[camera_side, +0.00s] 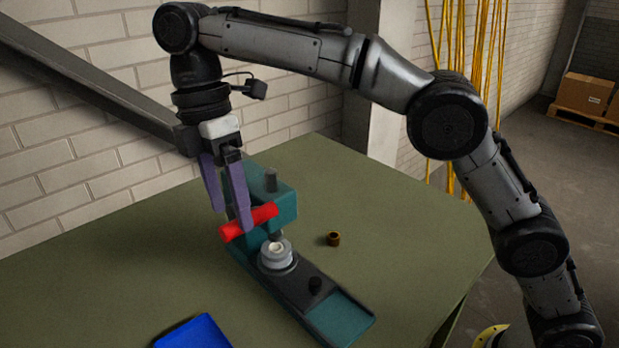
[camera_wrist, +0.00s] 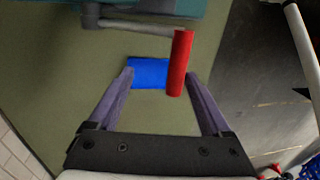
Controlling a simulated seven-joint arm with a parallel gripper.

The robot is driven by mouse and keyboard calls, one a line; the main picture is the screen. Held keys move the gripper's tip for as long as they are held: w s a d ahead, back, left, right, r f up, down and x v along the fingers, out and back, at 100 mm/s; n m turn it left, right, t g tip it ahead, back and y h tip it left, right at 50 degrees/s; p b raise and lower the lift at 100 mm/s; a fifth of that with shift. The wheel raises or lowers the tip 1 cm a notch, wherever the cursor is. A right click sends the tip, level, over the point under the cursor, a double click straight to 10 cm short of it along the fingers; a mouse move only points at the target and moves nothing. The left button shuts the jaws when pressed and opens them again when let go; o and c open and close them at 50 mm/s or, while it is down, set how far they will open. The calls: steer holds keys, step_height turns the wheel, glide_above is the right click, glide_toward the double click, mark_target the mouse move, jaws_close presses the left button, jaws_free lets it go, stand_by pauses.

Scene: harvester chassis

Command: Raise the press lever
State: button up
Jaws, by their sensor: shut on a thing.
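The press (camera_side: 290,206) is a teal frame with a long dark and teal base. Its lever has a red cylindrical handle (camera_side: 248,222) on the near side, low beside the frame. The same handle shows in the wrist view (camera_wrist: 180,62), with its grey lever arm (camera_wrist: 137,26) above left. My gripper (camera_side: 232,220) is down at the handle, its purple fingers reaching from above. It is shut on the handle, though in the wrist view the fingertips look well apart and the handle lies close to the right one. The exact contact is hard to see.
A pale round part (camera_side: 277,254) sits on the press base under the ram. A small brown ring (camera_side: 333,239) lies on the green table (camera_side: 420,235) to the right. A blue tray or block (camera_side: 193,333) lies at the front. A brick wall stands behind.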

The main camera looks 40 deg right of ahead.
steer(key=shift+w+d+f, duration=0.1)
steer(key=shift+f, duration=0.05)
steer(key=s+f+t, duration=0.4)
steer(key=f, duration=1)
steer(key=s+d+r+m+t, duration=0.1)
steer(key=s+d+r, duration=0.15)
steer(key=r, duration=1.35)
steer(key=s+d+r+m+t, duration=0.1)
steer(key=s+d+r+m, duration=0.15)
steer(key=d, duration=1.05)
steer(key=s+d+f+m+t, duration=0.1)
steer(key=s+d+f+m, duration=0.1)
steer(key=s+d+m, duration=0.5)
steer(key=shift+s+d, duration=0.25)
steer(key=shift+d, duration=1.25)
